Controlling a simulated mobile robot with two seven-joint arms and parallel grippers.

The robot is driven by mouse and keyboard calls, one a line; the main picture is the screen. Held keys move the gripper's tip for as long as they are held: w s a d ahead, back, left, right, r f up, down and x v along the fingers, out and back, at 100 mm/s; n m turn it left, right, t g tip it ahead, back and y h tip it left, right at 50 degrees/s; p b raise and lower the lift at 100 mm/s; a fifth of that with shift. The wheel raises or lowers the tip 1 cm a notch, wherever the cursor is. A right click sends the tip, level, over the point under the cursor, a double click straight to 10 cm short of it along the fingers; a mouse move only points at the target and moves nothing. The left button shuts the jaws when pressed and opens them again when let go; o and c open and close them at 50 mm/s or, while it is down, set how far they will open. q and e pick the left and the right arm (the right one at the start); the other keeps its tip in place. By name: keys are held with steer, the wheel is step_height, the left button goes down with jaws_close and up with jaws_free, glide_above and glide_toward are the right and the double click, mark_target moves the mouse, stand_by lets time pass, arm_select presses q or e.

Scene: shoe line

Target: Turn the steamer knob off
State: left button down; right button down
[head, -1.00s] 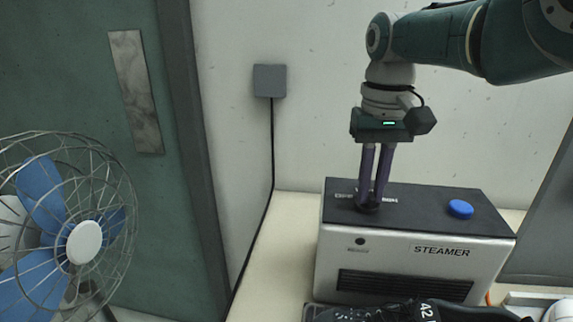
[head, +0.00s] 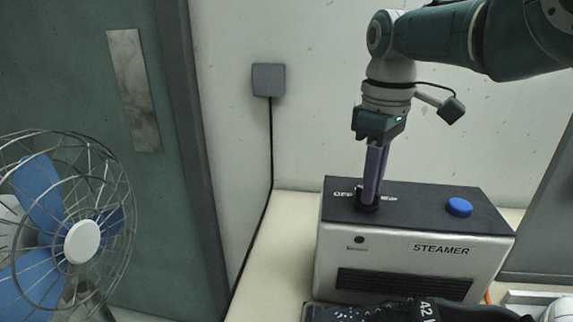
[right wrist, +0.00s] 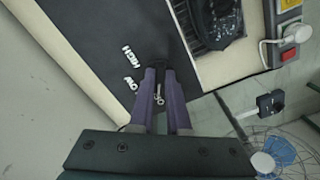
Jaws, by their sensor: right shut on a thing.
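The steamer (head: 395,262) is a light grey box with a black top, standing on the bench in the head view. Its small black knob (head: 366,208) is on the left part of the top. My right gripper (head: 371,200) points straight down with its purple fingers shut on the knob. White lettering, with OFF at the left, is printed behind the knob and partly hidden by the fingers. In the right wrist view my fingers (right wrist: 164,76) reach onto the black top (right wrist: 110,40) beside white labels, and they mostly hide the knob. My left gripper is not in view.
A blue button (head: 459,207) sits on the right of the steamer's top. A black shoe (head: 395,312) lies in front. A caged fan (head: 82,242) stands at the left. A wall box (head: 269,80) has a hanging cable. Bare bench (head: 285,225) shows left of the steamer.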

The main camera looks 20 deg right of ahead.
steer(key=shift+n, duration=0.3)
stand_by(0.4)
steer(key=c, duration=0.9)
jaws_free()
step_height(320, 180, up, 5)
steer(key=p, duration=0.3)
steer(key=shift+p, duration=0.35)
step_height(320, 180, up, 5)
steer(key=shift+f, duration=0.1)
